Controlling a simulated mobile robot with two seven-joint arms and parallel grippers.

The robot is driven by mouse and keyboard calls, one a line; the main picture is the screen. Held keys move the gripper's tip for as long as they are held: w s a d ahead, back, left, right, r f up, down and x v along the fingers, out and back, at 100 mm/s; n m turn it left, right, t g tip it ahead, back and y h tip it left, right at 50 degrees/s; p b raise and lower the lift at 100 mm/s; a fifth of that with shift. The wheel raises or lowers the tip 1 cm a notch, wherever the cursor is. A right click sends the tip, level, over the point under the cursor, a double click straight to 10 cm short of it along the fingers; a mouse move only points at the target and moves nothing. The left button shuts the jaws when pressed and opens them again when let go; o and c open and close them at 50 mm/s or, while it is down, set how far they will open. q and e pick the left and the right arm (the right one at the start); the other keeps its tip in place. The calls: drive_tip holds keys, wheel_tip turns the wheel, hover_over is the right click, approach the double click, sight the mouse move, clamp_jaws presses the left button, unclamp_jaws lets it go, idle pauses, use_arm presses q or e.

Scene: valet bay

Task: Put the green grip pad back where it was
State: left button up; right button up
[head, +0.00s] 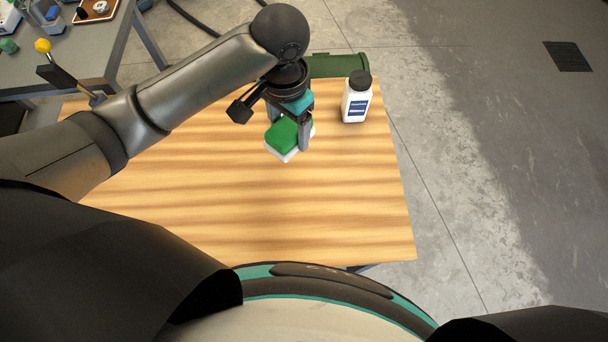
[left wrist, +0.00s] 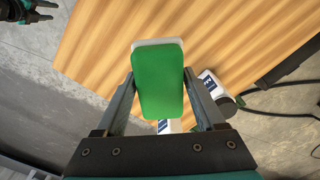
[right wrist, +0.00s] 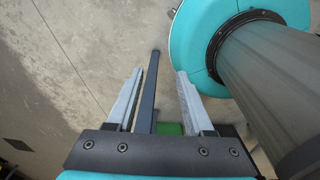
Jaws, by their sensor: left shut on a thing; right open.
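The green grip pad (head: 283,134) has a green top and a white layer below it. My left gripper (head: 291,129) is shut on it and holds it over the back part of the wooden table. In the left wrist view the pad (left wrist: 158,82) sits lengthwise between the two fingers, with its white edge showing at the far end. I cannot tell how high it is above the wood. My right gripper (right wrist: 157,85) is open and empty, over the floor. It is not in the head view.
A white bottle (head: 356,104) with a dark cap stands right of the pad. A green object (head: 338,65) lies behind it at the table's back edge. The table (head: 330,205) is bare in front. Another bench (head: 85,50) at the far left holds several items.

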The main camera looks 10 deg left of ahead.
use_arm(q)
drive_tip(key=b, duration=0.4)
hover_over(292, 180)
wheel_tip(292, 180, down, 14)
drive_tip(key=shift+f, duration=0.15)
drive_tip(key=shift+d+f, duration=0.1)
drive_tip(key=shift+f, duration=0.75)
wheel_tip(292, 180, down, 4)
drive_tip(key=shift+r+b, duration=0.1)
drive_tip(key=shift+b, duration=0.75)
drive_tip(key=shift+r, duration=0.1)
use_arm(e)
drive_tip(key=f, duration=0.4)
drive_tip(key=a+f, duration=0.1)
drive_tip(key=shift+f, duration=0.4)
use_arm(q)
drive_tip(key=o, duration=1.6)
